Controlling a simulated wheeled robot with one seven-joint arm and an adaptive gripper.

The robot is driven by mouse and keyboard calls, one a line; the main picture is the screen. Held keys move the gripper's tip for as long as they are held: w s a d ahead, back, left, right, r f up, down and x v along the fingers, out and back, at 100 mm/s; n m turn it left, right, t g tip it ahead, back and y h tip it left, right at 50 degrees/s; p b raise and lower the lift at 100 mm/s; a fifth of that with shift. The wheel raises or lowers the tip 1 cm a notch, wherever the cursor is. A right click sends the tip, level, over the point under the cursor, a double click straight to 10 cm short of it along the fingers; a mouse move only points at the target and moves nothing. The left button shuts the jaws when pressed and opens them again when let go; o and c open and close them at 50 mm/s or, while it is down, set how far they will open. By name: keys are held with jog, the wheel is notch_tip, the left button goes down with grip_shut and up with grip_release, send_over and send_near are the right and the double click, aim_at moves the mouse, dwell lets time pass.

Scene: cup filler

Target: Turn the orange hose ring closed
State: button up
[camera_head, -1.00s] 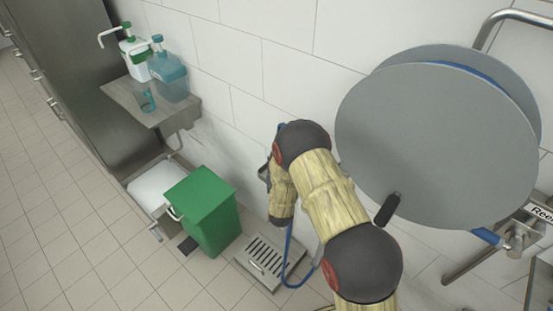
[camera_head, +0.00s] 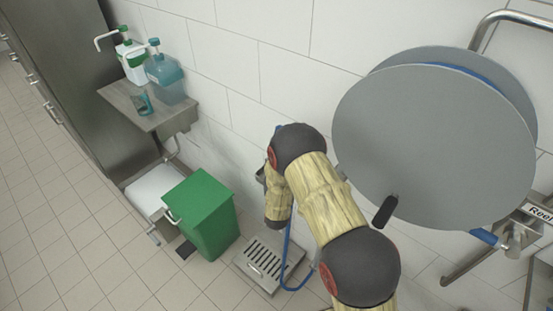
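No orange hose ring can be made out in the head view. A blue hose (camera_head: 286,262) hangs beside my arm, down to a floor drain, and loops back up. My arm, with tan links and dark joints, reaches from the bottom of the picture toward the wall and bends downward. It covers part of the wall and the upper hose. My gripper cannot be seen; the end of my arm is hidden behind its own links.
A large grey hose reel (camera_head: 430,140) with a black handle (camera_head: 385,211) is on the wall at right. A green bin (camera_head: 203,212) stands left of the drain grate (camera_head: 268,262). A shelf (camera_head: 130,104) holds two pump bottles and a cup. The left floor is clear.

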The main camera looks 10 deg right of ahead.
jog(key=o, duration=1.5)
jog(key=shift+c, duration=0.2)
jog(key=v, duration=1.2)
